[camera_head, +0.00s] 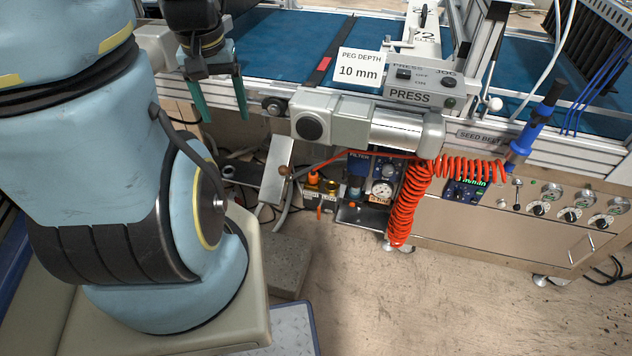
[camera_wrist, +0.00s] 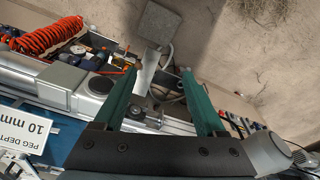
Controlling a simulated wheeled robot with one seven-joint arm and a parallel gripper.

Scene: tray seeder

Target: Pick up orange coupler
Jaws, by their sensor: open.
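A small orange fitting (camera_head: 313,179), which looks like the orange coupler, sits low beneath the machine's front edge, left of the pressure gauge. A thin red hose runs close by it. Small orange parts also show in the wrist view (camera_wrist: 116,71), but I cannot tell which is the coupler. My gripper (camera_head: 225,117) is open and empty, with two green fingers spread apart. It hangs at the upper left, above and left of the orange fitting. In the wrist view my gripper (camera_wrist: 158,72) has nothing between its fingertips.
A red coiled hose (camera_head: 403,205) hangs from the machine front, right of the gauge (camera_head: 383,190). The grey motor housing (camera_head: 325,117) juts out above the fittings. A metal plate (camera_head: 276,170) stands left of them. A grey block (camera_head: 287,265) lies on the floor. The floor at lower right is clear.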

